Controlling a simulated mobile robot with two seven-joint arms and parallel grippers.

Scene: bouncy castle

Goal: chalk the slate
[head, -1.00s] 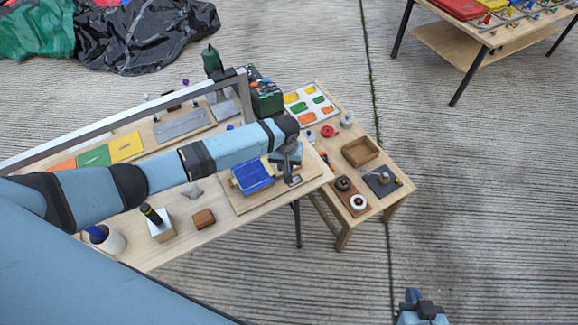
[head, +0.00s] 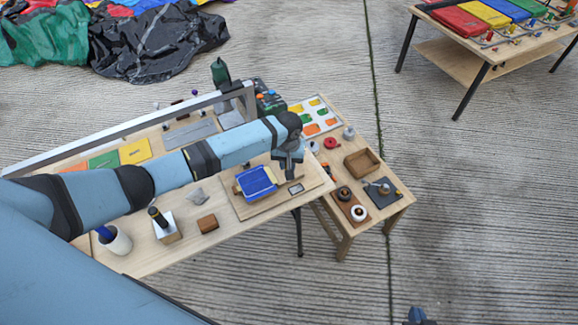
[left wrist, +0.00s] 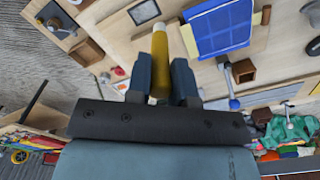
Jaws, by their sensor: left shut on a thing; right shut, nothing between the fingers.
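My left gripper (head: 288,168) is over the front table's right end, beside the blue tray-like piece. In the left wrist view it is shut on a yellow cylinder (left wrist: 160,68), which points up the picture from between the fingers. The head view does not show the cylinder clearly. My right gripper (head: 418,316) is shut and empty at the bottom edge, partly cut off.
The blue piece (head: 256,181) rests on brown supports on the board (head: 230,203). A brown block (head: 207,224), a white cup (head: 116,240) and a metal rail (head: 120,130) share the table. A side table with a wooden tray (head: 361,163) stands right.

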